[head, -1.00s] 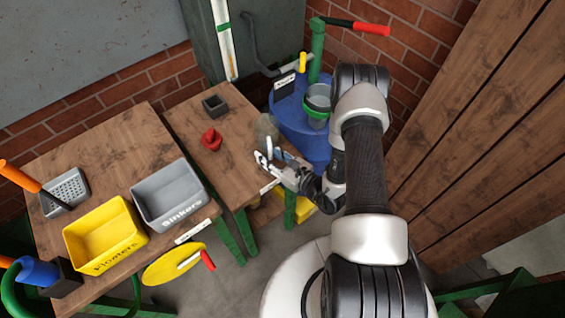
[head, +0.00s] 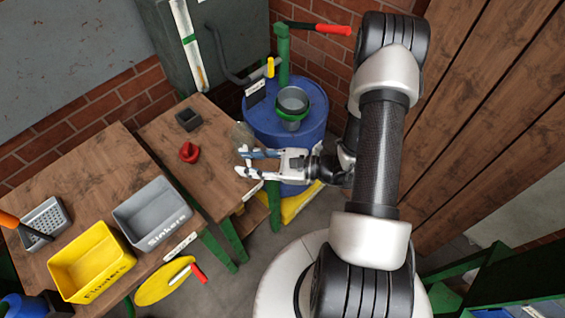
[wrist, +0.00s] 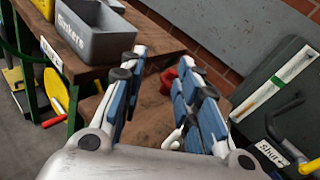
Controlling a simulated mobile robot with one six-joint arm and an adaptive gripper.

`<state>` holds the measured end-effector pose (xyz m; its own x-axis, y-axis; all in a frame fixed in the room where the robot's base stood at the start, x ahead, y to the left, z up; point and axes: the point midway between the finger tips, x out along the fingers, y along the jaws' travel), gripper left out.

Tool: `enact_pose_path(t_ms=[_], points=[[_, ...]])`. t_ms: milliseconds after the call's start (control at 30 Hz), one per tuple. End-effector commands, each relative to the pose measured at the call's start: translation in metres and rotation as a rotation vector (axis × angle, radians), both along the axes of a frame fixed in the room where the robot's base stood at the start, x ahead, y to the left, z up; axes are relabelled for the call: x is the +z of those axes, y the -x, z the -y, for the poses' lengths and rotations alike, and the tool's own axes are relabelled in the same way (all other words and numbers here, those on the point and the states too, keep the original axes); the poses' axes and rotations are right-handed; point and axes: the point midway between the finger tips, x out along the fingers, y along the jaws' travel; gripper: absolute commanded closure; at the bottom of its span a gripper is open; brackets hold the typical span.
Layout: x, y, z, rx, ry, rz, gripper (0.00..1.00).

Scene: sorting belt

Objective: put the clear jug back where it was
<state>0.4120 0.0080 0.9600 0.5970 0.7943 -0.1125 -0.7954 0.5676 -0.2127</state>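The clear jug (head: 242,134) looks like a smoky, see-through rounded shape in the head view, at the right edge of the small wooden table beside the blue drum. My gripper (head: 240,163) is just on the near side of it, fingers pointing left over the table's edge. The fingers are apart, and nothing clear is visible between them. In the wrist view my gripper (wrist: 163,78) shows two blue-padded fingers spread wide, with tabletop beyond. I cannot make out the jug in the wrist view. Whether a finger touches the jug is hard to tell.
The small table (head: 215,150) holds a red object (head: 189,152) and a dark square cup (head: 188,119). The blue drum (head: 312,125) carries a grey pot with a green ring (head: 292,108). A grey Sinkers bin (head: 152,215) and yellow Floaters bin (head: 90,262) stand left.

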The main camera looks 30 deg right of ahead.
Motion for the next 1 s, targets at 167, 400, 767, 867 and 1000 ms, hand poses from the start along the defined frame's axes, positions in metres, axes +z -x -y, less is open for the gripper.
enact_pose_path(t_ms=[167,400,767,867,1000], points=[[0.074,0.033,-0.050,0.385,0.200,0.133,0.70],[0.126,0.103,-0.079,0.828,0.561,0.287,0.70],[0.172,0.168,-0.040,1.243,1.296,0.563,0.70],[0.188,0.172,-0.022,1.281,1.514,0.646,0.70],[0.211,0.172,-0.003,1.284,1.754,0.738,0.70]])
